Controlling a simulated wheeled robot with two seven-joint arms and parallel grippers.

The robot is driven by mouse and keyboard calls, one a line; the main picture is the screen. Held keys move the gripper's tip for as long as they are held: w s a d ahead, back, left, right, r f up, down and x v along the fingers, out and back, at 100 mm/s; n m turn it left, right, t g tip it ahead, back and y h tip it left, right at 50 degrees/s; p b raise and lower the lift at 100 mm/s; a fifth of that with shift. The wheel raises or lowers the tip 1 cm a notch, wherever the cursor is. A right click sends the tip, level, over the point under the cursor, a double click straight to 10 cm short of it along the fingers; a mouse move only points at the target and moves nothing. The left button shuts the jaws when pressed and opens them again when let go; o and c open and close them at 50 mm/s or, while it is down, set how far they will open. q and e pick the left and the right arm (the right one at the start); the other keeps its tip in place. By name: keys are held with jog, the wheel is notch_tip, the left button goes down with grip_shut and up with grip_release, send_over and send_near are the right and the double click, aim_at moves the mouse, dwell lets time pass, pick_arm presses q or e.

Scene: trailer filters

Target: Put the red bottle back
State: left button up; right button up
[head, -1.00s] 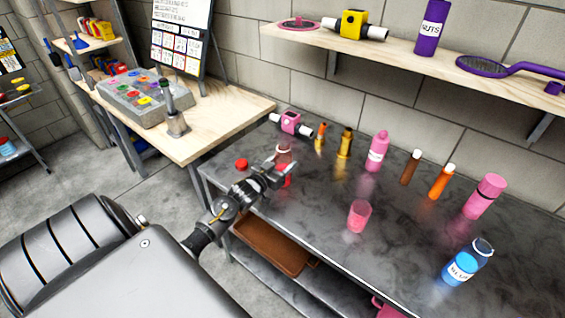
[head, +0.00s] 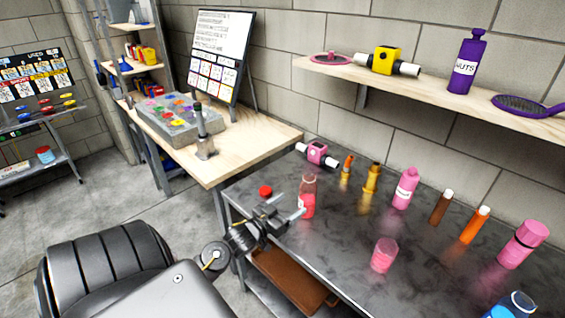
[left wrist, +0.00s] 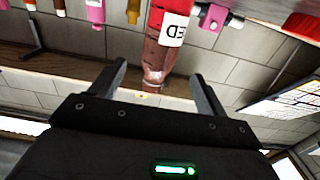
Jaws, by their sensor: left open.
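The red bottle (head: 308,203), clear with red liquid and a white label, stands upright at the left end of the dark metal table (head: 340,235). A red cap (head: 265,191) sits on the table to its left. My left gripper (head: 284,208) is open and empty, just in front of the bottle and apart from it. In the left wrist view, which is upside down, the bottle (left wrist: 168,45) shows its label and open neck beyond the two spread fingers (left wrist: 148,85). The red cap (left wrist: 303,27) shows at that view's upper right. My right gripper is not in view.
Several bottles stand along the table, with a pink cup (head: 384,256) at the front and a pink-and-white part (head: 317,153) behind. A wooden bench (head: 250,150) holds a grey tray (head: 170,125) and a sign board (head: 219,60). A wall shelf (head: 345,72) is above.

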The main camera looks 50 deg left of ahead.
pick_arm(q)
jog(key=shift+s, duration=1.4)
